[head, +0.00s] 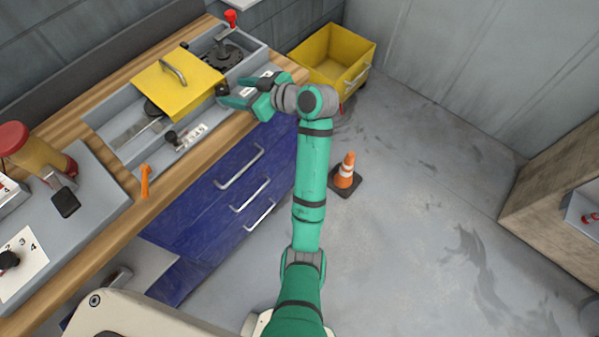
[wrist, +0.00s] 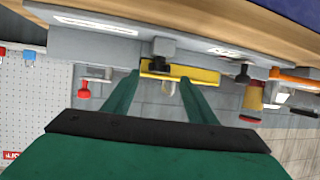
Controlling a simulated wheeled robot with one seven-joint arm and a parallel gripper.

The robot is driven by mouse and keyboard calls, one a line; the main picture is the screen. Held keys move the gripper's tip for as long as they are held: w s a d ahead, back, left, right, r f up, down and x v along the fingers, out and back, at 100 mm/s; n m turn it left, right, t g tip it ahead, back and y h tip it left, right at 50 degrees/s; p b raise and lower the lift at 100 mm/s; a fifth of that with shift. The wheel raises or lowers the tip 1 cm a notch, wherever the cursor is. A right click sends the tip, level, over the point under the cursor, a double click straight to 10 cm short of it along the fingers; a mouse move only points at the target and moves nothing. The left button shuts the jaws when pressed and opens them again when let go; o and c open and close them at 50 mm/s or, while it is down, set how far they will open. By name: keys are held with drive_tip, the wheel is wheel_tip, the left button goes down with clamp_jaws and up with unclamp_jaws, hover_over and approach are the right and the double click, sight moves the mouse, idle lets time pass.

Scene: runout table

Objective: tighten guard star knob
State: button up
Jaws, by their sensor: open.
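The black star knob (head: 222,89) sits at the right edge of the yellow guard (head: 165,88), which has a grey handle on top and lies over the grey machine bed. In the wrist view the knob (wrist: 159,65) shows on a grey block, with the yellow guard (wrist: 205,76) behind it; that picture is upside down. My gripper (head: 231,91) is open and points at the knob from the right. In the wrist view the knob appears between the fingers of my gripper (wrist: 160,80), apparently ahead of the tips. Contact cannot be told.
A lever with a red knob (head: 231,17) stands behind the guard. A second black knob (head: 170,137) is by a numbered label. An orange lever (head: 145,180) stands at the bench's front edge. A yellow bin (head: 335,55) and a traffic cone (head: 346,172) are on the floor.

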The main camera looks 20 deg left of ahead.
drive_tip(key=v, duration=0.7)
drive_tip(key=s+d+f+m+t+h, duration=0.3)
drive_tip(key=d+f+m, duration=0.3)
drive_tip(key=f, duration=0.4)
drive_tip(key=s+d+f+m+t+h, duration=0.3)
drive_tip(key=s+d+f+m+t, duration=0.1)
drive_tip(key=f, duration=0.7)
drive_tip(key=shift+d+f+m+t, duration=0.35)
drive_tip(key=shift+d+m+t, duration=0.5)
drive_tip(key=shift+d, duration=0.95)
drive_tip(key=shift+s+a, duration=0.1)
drive_tip(key=shift+s, duration=0.1)
